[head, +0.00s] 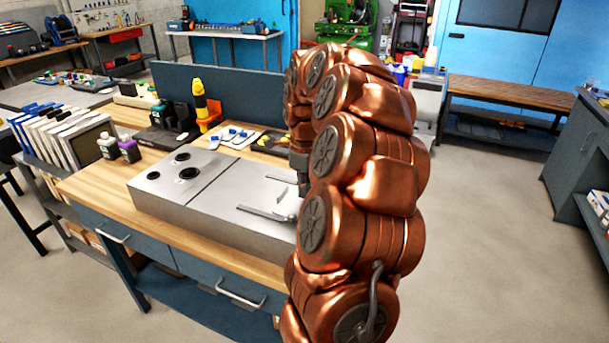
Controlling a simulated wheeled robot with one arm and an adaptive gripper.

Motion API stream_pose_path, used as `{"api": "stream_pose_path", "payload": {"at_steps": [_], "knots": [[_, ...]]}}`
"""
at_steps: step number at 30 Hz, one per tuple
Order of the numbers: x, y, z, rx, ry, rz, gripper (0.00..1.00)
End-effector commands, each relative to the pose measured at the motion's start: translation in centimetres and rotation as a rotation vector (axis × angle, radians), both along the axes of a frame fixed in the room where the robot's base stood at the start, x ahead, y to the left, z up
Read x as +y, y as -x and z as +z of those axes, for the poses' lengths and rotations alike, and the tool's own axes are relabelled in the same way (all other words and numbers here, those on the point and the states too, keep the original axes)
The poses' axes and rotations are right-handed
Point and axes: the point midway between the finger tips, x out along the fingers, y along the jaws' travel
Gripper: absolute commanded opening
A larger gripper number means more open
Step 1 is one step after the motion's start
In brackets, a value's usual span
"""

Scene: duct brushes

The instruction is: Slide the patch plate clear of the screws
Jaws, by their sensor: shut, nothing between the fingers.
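A long grey metal duct (221,222) lies on the wooden bench top. Its left part has several dark round holes, and a seam crosses its top. On its right part is a flat grey metal piece with thin raised strips (262,214), which looks like the patch plate; its right end is hidden behind my arm. I cannot make out the screws. My gripper (301,186) is low over the right end of the duct, beside the plate area. It is shut and appears empty. My copper arm covers much of it, and I cannot tell whether it touches the plate.
Behind the duct stand a yellow-and-black tool (200,100), dark holders and white cards with small blue parts (238,135). Two bottles (119,147) and a rack of upright panels (62,137) are at the left. A blue-grey back panel (228,90) edges the bench. Floor at right is clear.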

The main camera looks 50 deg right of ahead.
Motion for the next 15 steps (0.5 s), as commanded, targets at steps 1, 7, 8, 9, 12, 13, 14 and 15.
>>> {"api": "stream_pose_path", "payload": {"at_steps": [1, 7, 8, 9, 12, 13, 14, 15], "knots": [[0.0, 0.0, -0.4, 0.002, -0.002, 0.0, 0.0], [0.5, -1.1, -1.3, 0.003, -0.002, 0.003, 0.0], [0.5, -1.4, -1.3, 0.003, -0.002, 0.003, 0.0], [0.7, -1.8, -1.3, 0.003, -0.002, 0.003, 0.0], [0.9, -2.7, -1.3, 0.002, -0.001, 0.002, 0.0], [0.9, -2.9, -1.3, 0.002, 0.0, 0.002, 0.0], [1.0, -3.1, -1.3, 0.001, -0.001, 0.002, 0.0], [1.1, -3.4, -1.4, 0.001, -0.001, 0.003, 0.0]]}}
